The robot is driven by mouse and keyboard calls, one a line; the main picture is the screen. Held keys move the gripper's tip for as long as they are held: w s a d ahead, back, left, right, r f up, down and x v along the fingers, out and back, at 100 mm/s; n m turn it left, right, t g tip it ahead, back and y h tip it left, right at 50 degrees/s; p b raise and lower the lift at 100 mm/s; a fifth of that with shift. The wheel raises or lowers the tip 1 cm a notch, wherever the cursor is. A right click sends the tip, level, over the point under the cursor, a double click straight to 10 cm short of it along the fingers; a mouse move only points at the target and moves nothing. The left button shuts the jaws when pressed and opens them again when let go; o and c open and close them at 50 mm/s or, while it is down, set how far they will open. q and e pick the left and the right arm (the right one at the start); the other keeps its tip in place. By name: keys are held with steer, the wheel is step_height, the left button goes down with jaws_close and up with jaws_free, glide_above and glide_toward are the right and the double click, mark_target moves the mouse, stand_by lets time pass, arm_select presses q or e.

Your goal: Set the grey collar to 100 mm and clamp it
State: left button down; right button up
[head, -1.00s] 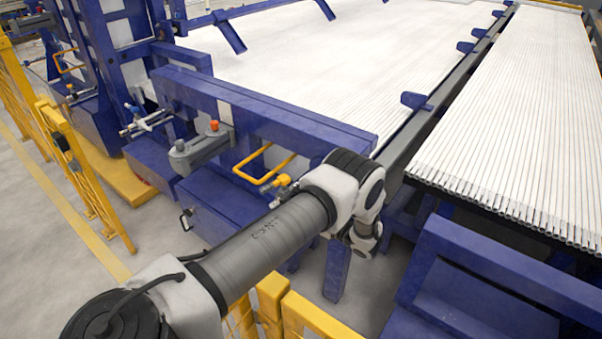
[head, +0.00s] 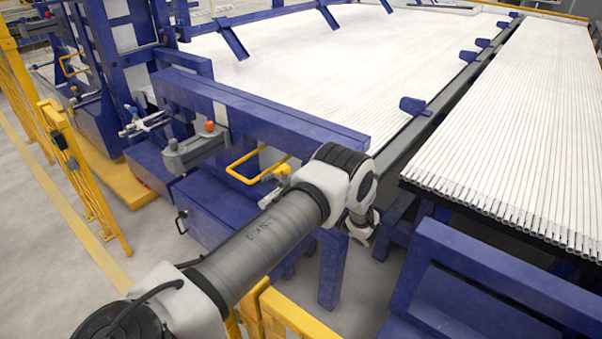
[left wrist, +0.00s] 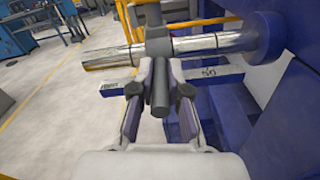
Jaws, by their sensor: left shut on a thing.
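In the left wrist view, the grey collar (left wrist: 159,42) sits around a shiny horizontal rod (left wrist: 110,56). A dark grey handle (left wrist: 160,98) extends from the collar toward the camera. My left gripper (left wrist: 161,75) is shut on this handle, one finger on each side. A pale scale bar (left wrist: 218,73) runs behind the fingers, below the rod. It reads 50 near the right; the marking near its left end is too small to read. In the head view, my arm's wrist covers the collar and the fingers. My right gripper is in neither view.
A blue round flange (left wrist: 268,38) and blue frame close off the right side of the rod. A yellow bar (left wrist: 188,22) passes behind it. In the head view, a yellow fence (head: 300,318) stands beneath my arm, and a pipe rack (head: 510,130) lies right.

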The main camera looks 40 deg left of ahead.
arm_select(q)
steer(key=c, duration=1.2)
jaws_free()
steer(key=shift+w, duration=0.1)
steer(key=shift+o, duration=0.2)
steer(key=w+d, duration=0.1)
steer(key=d, duration=1.1)
